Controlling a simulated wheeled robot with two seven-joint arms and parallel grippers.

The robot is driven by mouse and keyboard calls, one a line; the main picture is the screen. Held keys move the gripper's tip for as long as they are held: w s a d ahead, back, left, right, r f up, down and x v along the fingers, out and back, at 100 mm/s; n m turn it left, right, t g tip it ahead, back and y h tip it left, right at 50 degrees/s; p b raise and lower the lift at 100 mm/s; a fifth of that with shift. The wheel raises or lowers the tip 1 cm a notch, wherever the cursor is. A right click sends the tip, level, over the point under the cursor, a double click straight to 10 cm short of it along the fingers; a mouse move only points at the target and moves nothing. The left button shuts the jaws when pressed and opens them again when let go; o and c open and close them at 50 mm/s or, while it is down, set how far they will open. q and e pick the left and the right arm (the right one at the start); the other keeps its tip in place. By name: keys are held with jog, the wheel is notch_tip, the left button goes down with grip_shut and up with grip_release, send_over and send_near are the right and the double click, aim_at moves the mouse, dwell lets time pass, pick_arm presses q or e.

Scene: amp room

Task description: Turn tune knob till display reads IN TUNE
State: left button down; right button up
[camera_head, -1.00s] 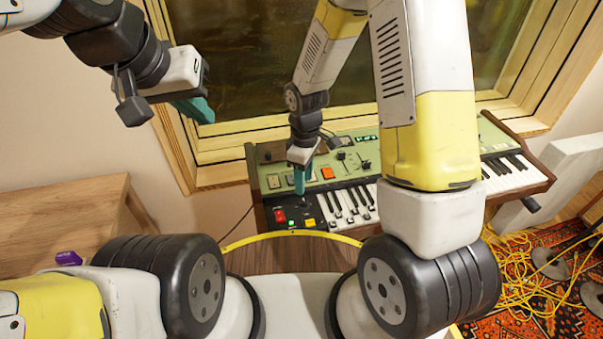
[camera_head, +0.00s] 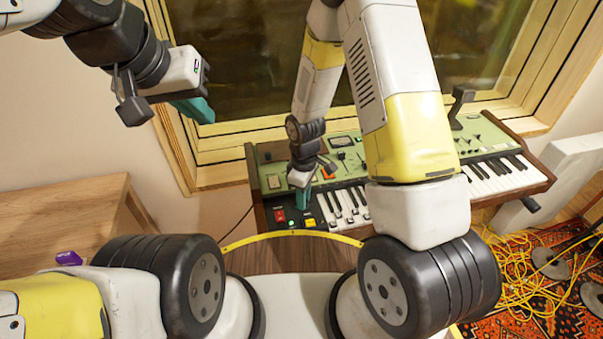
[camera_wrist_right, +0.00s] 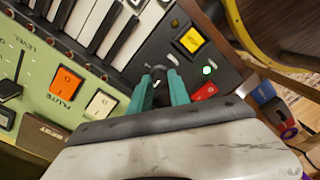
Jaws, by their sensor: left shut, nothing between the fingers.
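The green-topped keyboard (camera_head: 268,168) stands below the window. My right gripper (camera_head: 303,200) points down at the black panel at its left end. In the right wrist view, the teal fingertips (camera_wrist_right: 161,82) are apart, on either side of a small dark knob (camera_wrist_right: 159,92), mostly hidden between them. I cannot tell whether they press on it. A small green light (camera_wrist_right: 208,70) glows beside a yellow button (camera_wrist_right: 189,40) and a red switch (camera_wrist_right: 205,91). No display text is readable; my right arm covers part of the panel. My left gripper (camera_head: 197,110) is shut and empty, high at left.
Orange (camera_wrist_right: 66,82) and white switches (camera_wrist_right: 101,104) sit on the green panel near the right gripper. A wooden table (camera_head: 60,205) stands at left, near a purple object (camera_head: 69,258). Yellow cables (camera_head: 530,285) lie on the patterned rug at right.

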grip_shut()
jog(key=shift+m, duration=0.3)
jog(key=shift+d+m, duration=0.1)
jog(key=shift+m, duration=2.7)
jog(key=o, duration=0.6)
grip_release()
jog(key=shift+r, duration=0.1)
